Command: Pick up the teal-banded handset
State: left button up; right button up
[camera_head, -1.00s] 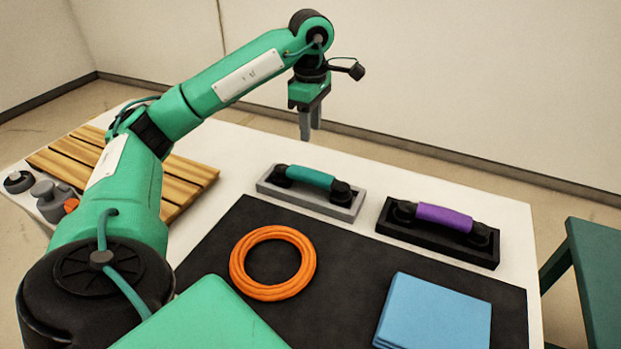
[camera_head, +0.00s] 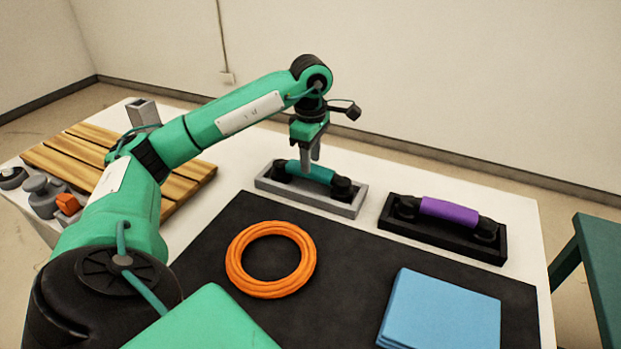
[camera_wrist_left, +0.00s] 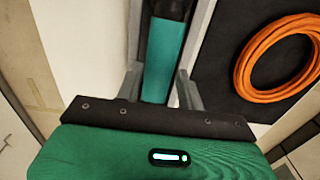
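The teal-banded handset (camera_head: 320,174) lies in a grey cradle (camera_head: 345,209) near the table's far edge. It has dark ends and a teal grip. My left gripper (camera_head: 309,162) points down at the teal band from above. In the left wrist view, the teal band (camera_wrist_left: 160,60) lies between the two grey fingers (camera_wrist_left: 158,78), one on each side. The fingers are apart and look open around the band; whether either touches it is hard to tell. The handset sits in its cradle. My right gripper is not in view.
A purple-banded handset (camera_head: 449,211) sits in a black cradle (camera_head: 430,242) to the right. An orange coil (camera_head: 240,277) and folded blue cloth (camera_head: 440,311) lie on the dark mat (camera_head: 345,290). A wooden slatted board (camera_head: 65,156) is at the left.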

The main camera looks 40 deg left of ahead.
aim_at(310, 178)
pick_arm(q)
notch_tip(310, 178, down, 5)
jog(key=shift+r, duration=0.1)
jog(key=shift+c, duration=0.5)
jog(key=c, duration=0.7)
